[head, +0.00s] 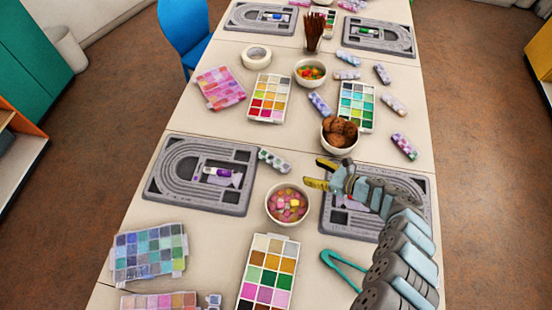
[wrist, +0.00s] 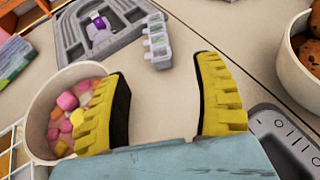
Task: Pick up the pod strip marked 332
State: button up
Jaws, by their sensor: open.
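A pale pod strip with several lidded compartments (head: 274,160) lies on the table between the left grey bead board (head: 160,190) and my gripper (head: 321,174). The strip also shows in the wrist view (wrist: 157,42), ahead of my fingers. I cannot read its marking. Other patterned strips (head: 404,146) (head: 319,103) (head: 393,104) lie farther back, and their numbers are too small to read. My gripper, with yellow fingers, is open and empty over the table, right of the pale strip. In the wrist view my gripper (wrist: 163,92) has bare table between its fingers.
A bowl of pink and yellow pieces (head: 270,216) stands just in front of the strip. A bowl of brown cookies (head: 338,150) stands behind my gripper. A second grey board (head: 333,222) lies under my arm. Colour palettes (head: 245,300) (head: 150,252) fill the front.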

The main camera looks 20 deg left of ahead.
jog(key=b, duration=0.3)
send_near(276, 160)
jog(key=x, duration=0.5)
jog(key=shift+w+a+f, duration=0.1)
jog(key=shift+a, duration=0.05)
jog(key=b+x, duration=0.2)
jog(key=x, duration=0.2)
jog(key=shift+a+f+b, duration=0.2)
jog(key=shift+a+b, duration=0.1)
jog(key=shift+a, duration=0.3)
jog(key=c, duration=1.1)
